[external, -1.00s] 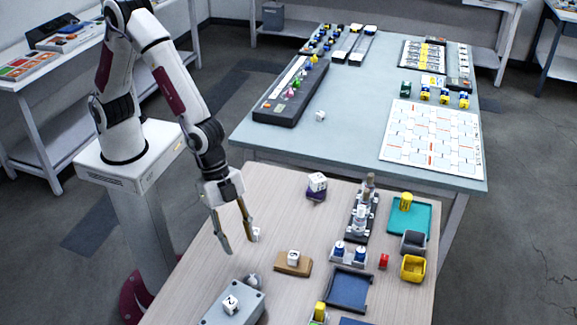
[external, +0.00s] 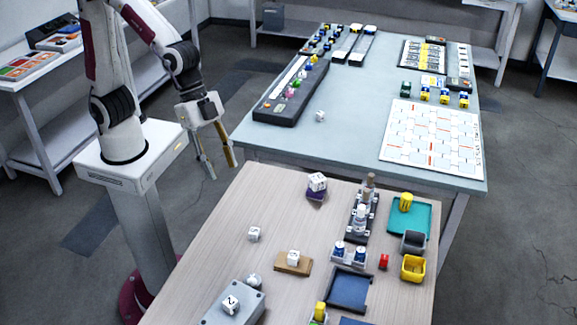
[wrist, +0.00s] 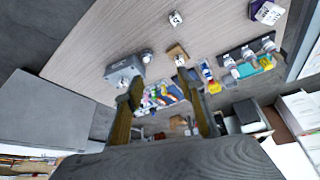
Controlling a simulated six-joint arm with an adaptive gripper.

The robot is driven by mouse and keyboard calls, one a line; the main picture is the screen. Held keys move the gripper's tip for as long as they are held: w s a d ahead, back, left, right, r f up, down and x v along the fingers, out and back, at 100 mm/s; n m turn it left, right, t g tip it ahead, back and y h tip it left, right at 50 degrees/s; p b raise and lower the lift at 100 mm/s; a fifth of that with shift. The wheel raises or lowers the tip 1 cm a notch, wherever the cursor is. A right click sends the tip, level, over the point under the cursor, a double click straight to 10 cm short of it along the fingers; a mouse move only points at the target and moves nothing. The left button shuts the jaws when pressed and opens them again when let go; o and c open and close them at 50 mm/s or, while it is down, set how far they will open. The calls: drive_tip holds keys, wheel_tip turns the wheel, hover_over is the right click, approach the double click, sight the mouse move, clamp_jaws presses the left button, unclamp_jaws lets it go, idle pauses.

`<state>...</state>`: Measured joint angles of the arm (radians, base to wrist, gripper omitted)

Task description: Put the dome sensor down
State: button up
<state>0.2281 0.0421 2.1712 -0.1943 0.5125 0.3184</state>
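My gripper (external: 220,169) is open and empty, raised off the left edge of the wooden-topped table. In the wrist view my gripper (wrist: 164,84) shows its two fingers spread with nothing held between them. A small white block with dark marks (external: 254,233) stands alone on the table; it also shows in the wrist view (wrist: 176,18). A small rounded grey-white piece (external: 254,281), dome-like, sits at the end of the grey box (external: 220,312); the wrist view shows it too (wrist: 147,55). I cannot tell for certain which piece is the dome sensor.
A white cube sits on a tan block (external: 304,268). Another white cube sits on a purple base (external: 316,195). A dark rack with bottles (external: 348,238), a blue tray (external: 349,290) and yellow bin (external: 413,268) stand right. The table's left part is mostly clear.

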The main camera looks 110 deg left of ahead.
drive_tip(key=s+a+r+n, duration=0.1)
drive_tip(key=s+a+r, duration=0.1)
drive_tip(key=s+a, duration=0.2)
drive_tip(key=s+a+r+n+y, duration=0.1)
drive_tip(key=s+a+r+n, duration=0.1)
drive_tip(key=s, duration=0.8)
drive_tip(key=s+a+r+n+t+y, duration=0.1)
drive_tip(key=s+a+r, duration=0.2)
drive_tip(key=s+a, duration=0.3)
drive_tip(key=shift+s+a+r+n, duration=0.3)
drive_tip(key=shift+s+a+r, duration=0.1)
drive_tip(key=shift+s, duration=0.4)
drive_tip(key=shift+o, duration=0.3)
drive_tip(key=shift+d, duration=0.1)
